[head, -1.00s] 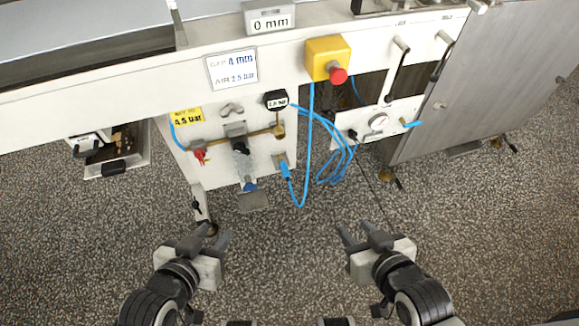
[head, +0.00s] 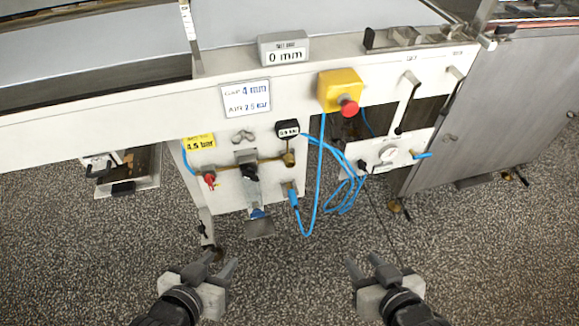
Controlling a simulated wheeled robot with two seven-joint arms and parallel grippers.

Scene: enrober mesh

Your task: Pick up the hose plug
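The hose plug (head: 293,199) is a blue fitting at the end of a blue hose (head: 318,190). It sits at the lower right corner of the white air panel (head: 232,190), by a brass fitting, with the hose looping down below it. Whether it is seated in a socket is too small to tell. My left gripper (head: 222,264) is open and empty, below and left of the plug, over the floor. My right gripper (head: 362,260) is open and empty, below and right of the plug. Neither touches anything.
A yellow box with a red button (head: 341,92) is above the hose. A coil of blue hose (head: 347,190) hangs beside a white gauge panel (head: 388,152). A steel door (head: 490,115) stands at the right. The speckled floor (head: 290,275) between my grippers is clear.

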